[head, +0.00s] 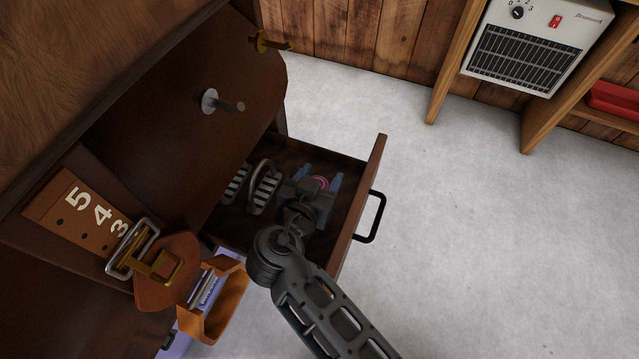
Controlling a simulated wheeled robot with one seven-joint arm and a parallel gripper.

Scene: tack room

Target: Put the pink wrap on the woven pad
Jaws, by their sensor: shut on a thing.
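My gripper reaches down into an open drawer (376,165) and is shut on the wrap. The gripper body hides part of the wrap, and I cannot tell whether it touches the drawer floor. I cannot make out a woven pad in this view.
Metal stirrups (265,187) lie in the drawer left of my gripper. The drawer has a black handle (376,218). A brown leather strap with a buckle (133,249) and an orange holder (228,300) are at lower left. Grey floor (480,220) is clear at right.

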